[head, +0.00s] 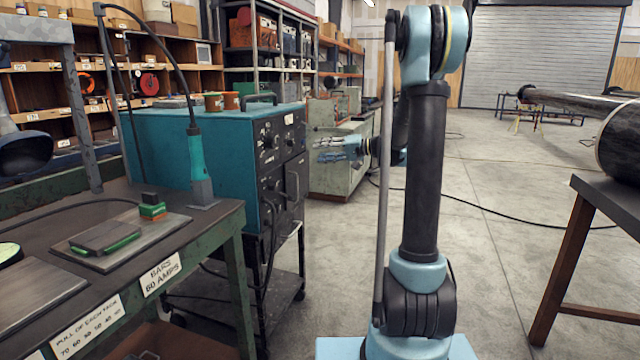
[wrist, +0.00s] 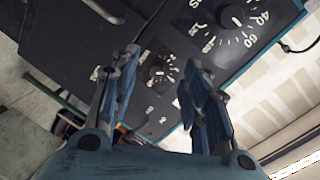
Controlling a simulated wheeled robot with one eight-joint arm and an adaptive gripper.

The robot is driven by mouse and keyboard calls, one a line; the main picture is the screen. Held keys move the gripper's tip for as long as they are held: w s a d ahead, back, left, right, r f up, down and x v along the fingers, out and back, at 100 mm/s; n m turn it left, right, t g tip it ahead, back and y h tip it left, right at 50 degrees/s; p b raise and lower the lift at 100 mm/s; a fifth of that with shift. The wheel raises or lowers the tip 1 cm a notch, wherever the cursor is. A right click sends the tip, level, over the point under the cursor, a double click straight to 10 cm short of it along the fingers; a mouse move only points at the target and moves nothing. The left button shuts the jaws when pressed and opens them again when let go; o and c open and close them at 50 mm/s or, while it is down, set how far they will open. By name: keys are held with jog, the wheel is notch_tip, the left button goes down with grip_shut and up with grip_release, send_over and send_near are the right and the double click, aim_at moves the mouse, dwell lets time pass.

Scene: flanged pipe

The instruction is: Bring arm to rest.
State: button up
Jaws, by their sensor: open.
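My gripper (wrist: 160,85) is open in the wrist view, its two blue fingers apart with nothing between them. Behind the fingers is the dark control panel of the teal machine, with a small dial (wrist: 160,72) seen through the gap and a larger numbered dial (wrist: 232,20) at upper right. In the head view my gripper (head: 322,148) is held out to the left of my arm's upright link, partly hidden by the link and rod. It is to the right of the teal machine (head: 160,150); I see no clear contact.
A workbench (head: 225,218) with plates and a torch holder stands at left. A dark table (head: 612,196) with a large pipe (head: 622,140) is at right. A grey-green machine (head: 345,178) stands behind my arm. The concrete floor (head: 480,240) between is clear except for cables.

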jog(key=s+d+f+g+h, duration=0.15)
jog(key=s+f+h, duration=0.25)
jog(key=s, duration=0.7)
jog(key=s+d+f+g+h, duration=0.1)
jog(key=s+d+f+h, duration=0.2)
jog(key=s, duration=0.9)
jog(key=s+d+f+h, duration=0.4)
jog(key=s+d+f, duration=0.2)
jog(key=s, duration=0.4)
jog(key=s+d+f+h, duration=0.4)
jog(key=s+d+f, duration=0.2)
jog(key=s+f, duration=0.2)
jog(key=s, duration=0.2)
jog(key=shift+s+d+m, duration=0.35)
jog(key=shift+d+m, duration=0.05)
jog(key=shift+g, duration=0.25)
jog(key=shift+w+f, duration=0.2)
jog(key=shift+w, duration=0.25)
